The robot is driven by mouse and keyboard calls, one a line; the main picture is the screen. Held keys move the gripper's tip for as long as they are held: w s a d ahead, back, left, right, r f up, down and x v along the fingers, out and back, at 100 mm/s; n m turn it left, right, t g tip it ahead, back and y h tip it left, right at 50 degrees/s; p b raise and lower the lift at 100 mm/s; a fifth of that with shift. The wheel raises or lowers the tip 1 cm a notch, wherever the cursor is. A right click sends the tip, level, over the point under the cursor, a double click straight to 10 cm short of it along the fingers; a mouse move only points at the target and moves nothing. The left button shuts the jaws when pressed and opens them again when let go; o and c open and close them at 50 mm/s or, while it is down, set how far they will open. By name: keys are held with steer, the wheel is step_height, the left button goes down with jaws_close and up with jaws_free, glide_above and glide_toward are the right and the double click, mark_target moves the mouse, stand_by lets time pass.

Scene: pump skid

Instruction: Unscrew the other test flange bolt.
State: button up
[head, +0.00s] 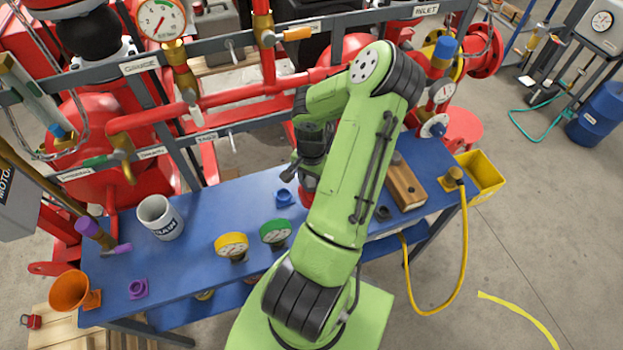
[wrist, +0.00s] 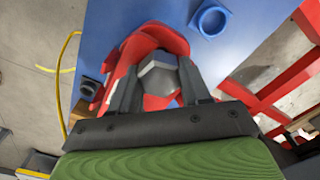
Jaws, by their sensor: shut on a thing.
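In the wrist view a grey hex bolt head (wrist: 158,80) sits between the two dark fingers of my gripper (wrist: 158,92), which is shut on it. Behind and around the bolt is a red part (wrist: 150,38), likely the test flange, above the blue bench top. In the head view my gripper (head: 308,165) points down over the bench, partly hidden by my green arm. Only a sliver of the red part (head: 306,198) shows below it. The bolt is hidden in the head view. I cannot tell how far the bolt is threaded in, and no second bolt is visible.
Red pipes (head: 240,95) run behind. A yellow bin (head: 482,177) hangs at the right end.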

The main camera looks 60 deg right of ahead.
steer(key=n, duration=0.3)
steer(key=shift+c, duration=0.4)
steer(key=n+b, duration=0.1)
steer(key=n, duration=0.3)
steer(key=shift+n, duration=0.3)
steer(key=n, duration=0.4)
steer(key=n+b, duration=0.1)
steer(key=n, duration=0.2)
steer(key=o, duration=1.1)
steer(key=shift+o, duration=0.2)
